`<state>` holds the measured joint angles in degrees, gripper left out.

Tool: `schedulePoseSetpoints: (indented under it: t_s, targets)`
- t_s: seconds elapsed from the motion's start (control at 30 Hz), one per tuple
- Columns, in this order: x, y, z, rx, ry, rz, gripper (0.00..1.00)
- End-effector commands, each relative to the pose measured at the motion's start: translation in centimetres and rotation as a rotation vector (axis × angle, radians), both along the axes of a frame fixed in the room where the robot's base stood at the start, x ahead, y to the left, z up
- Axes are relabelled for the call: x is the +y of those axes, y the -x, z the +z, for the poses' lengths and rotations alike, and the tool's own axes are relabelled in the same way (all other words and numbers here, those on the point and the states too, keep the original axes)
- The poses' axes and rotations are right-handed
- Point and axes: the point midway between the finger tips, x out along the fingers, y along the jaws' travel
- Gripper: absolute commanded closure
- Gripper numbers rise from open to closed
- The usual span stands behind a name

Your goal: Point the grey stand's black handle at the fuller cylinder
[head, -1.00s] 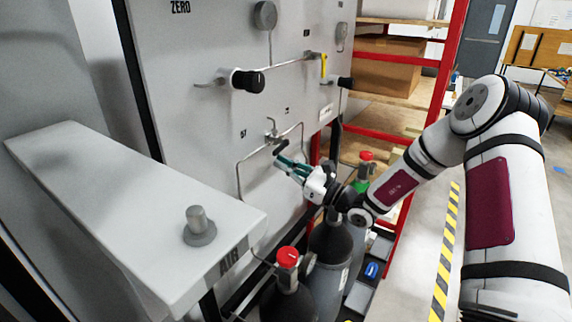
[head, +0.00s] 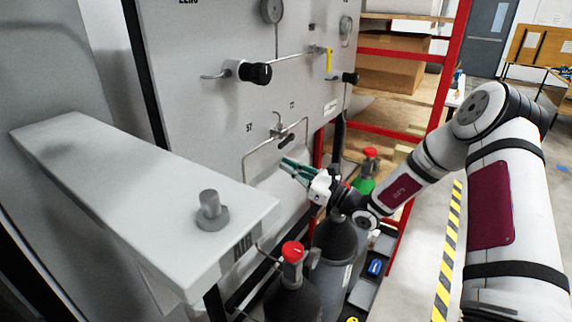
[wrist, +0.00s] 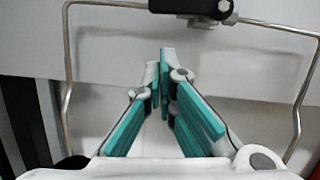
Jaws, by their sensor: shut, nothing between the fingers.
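The black handle (head: 288,139) sits on a small metal valve (head: 277,129) on the grey panel (head: 222,100), with a bent tube running down from each side. In the wrist view the black handle (wrist: 185,6) lies about level at the top edge, partly cut off; I cannot tell which end is its tip. My gripper (head: 287,163) is shut and empty, below and apart from the handle. Its green fingers (wrist: 165,60) meet just under it. Dark cylinders with red tops (head: 292,252) stand below. Small labels flank the valve, too small to read surely.
A grey shelf with a knob (head: 211,208) juts out at the left. Another black knob (head: 254,73) and a yellow lever (head: 329,62) are higher on the panel. A green cylinder (head: 362,184) and red rack (head: 436,110) stand at the right.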

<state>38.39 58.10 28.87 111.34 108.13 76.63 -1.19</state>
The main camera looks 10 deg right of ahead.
Motion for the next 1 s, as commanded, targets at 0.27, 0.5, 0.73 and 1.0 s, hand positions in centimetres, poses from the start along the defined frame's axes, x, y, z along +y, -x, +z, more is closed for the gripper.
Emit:
schedulePoseSetpoints:
  t_s: [0.27,0.5,0.73,1.0]
  targets:
    - [-4.0,2.5,-2.5,0.002,-0.001,-0.003,1.00]
    - [-6.6,5.2,-3.4,0.000,0.000,0.000,1.00]
    - [-7.5,6.1,-3.6,-0.001,0.000,0.002,1.00]
    - [-3.3,8.5,-1.2,-0.044,0.160,0.166,1.00]
